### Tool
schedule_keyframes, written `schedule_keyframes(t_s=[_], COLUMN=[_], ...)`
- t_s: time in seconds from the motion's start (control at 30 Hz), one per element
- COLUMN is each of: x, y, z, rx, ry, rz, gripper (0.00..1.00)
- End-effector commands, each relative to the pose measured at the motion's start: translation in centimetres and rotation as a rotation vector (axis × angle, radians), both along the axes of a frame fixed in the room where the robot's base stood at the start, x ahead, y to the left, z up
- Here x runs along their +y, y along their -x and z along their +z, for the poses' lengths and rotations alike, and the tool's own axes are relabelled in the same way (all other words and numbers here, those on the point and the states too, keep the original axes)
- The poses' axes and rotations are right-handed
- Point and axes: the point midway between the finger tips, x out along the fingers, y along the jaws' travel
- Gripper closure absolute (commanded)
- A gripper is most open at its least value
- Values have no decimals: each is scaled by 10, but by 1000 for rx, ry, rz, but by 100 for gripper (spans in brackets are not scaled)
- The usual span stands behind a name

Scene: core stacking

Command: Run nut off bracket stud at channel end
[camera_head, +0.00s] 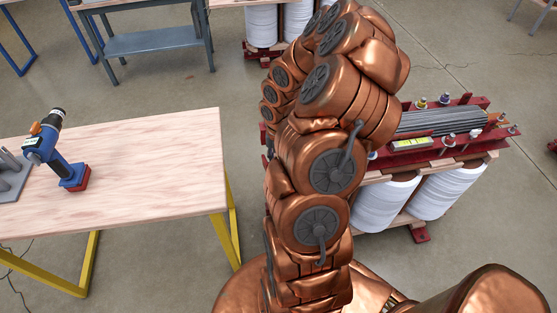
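A red channel (470,133) runs along the front top of a transformer core on the right. Several studs with nuts or coloured caps stand on brackets along the red channels, one of them a stud (503,119) near the right end. Which nut the task means is too small to tell. The left part of the core is hidden behind my copper-coloured arm, which rises through the middle of the view. My gripper is not visible; the arm's own links cover the place where it may be.
A blue cordless driver (62,160) with a red battery stands on a wooden table (140,170) beside a grey fixture (12,175). A yellow level (411,143) lies on the channel. White coils (385,203) stand below the core. A grey-blue cart (150,42) stands behind.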

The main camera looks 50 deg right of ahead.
Motion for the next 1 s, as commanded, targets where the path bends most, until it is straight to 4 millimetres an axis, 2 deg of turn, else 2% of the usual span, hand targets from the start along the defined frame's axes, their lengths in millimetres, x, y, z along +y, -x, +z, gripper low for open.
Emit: schedule_keyframes(t_s=[0.53,1.0], x=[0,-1], y=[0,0], z=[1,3], rx=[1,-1], ry=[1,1], rz=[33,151], gripper=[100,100])
